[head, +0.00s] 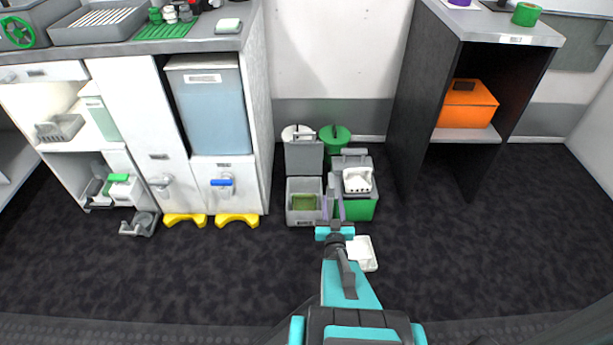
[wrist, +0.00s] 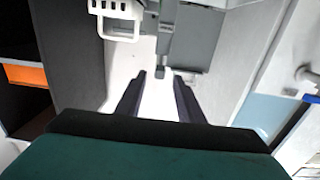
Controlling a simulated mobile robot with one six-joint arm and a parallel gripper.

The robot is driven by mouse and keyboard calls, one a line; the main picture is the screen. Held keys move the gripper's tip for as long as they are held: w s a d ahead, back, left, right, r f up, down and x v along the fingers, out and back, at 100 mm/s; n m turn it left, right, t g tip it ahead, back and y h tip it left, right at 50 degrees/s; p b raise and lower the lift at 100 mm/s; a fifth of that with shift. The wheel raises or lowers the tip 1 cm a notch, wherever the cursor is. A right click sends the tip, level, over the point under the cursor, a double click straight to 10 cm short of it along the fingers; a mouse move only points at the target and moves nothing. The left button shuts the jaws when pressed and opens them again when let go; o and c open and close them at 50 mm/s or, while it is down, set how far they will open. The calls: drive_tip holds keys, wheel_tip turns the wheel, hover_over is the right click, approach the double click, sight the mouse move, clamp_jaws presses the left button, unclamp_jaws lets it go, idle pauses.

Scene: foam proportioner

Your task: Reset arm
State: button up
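My teal arm reaches forward over the floor in the head view. My gripper (head: 334,204) is at its end, in front of the grey and green bins by the wall. In the wrist view, the two dark fingers of my gripper (wrist: 158,76) stand apart with a pale surface showing between them. I see nothing held in them.
A grey bin with green contents (head: 304,215) and a green-grey bin (head: 357,207) stand close to my gripper. A white tray (head: 369,262) lies on the floor beside my arm. A cabinet (head: 133,115) stands left and a shelf holding an orange box (head: 466,104) right. Floor at right is clear.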

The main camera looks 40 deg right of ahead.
drive_tip(key=w+a+r+n+t+y+p, duration=0.3)
drive_tip(key=w+a+r+y+p, duration=0.2)
drive_tip(key=w+a+r+p, duration=0.75)
drive_tip(key=w+a+f+n+g+y+p, duration=0.15)
drive_tip(key=a+p, duration=0.25)
drive_tip(key=a, duration=0.4)
drive_tip(key=a+f+n+g+y+p, duration=0.1)
drive_tip(key=a+n+g+y+p, duration=0.15)
drive_tip(key=a, duration=0.55)
drive_tip(key=s+a+f+g+y+p, duration=0.3)
drive_tip(key=s+a+f+g+p, duration=0.25)
drive_tip(key=s+a+g, duration=0.35)
drive_tip(key=s+a+r+g, duration=0.1)
drive_tip(key=s+g, duration=0.3)
drive_tip(key=s, duration=0.7)
drive_tip(key=s+a+r+n+g+p, duration=0.1)
drive_tip(key=s+g, duration=0.4)
drive_tip(key=s, duration=0.6)
drive_tip(key=shift+a+r, duration=0.25)
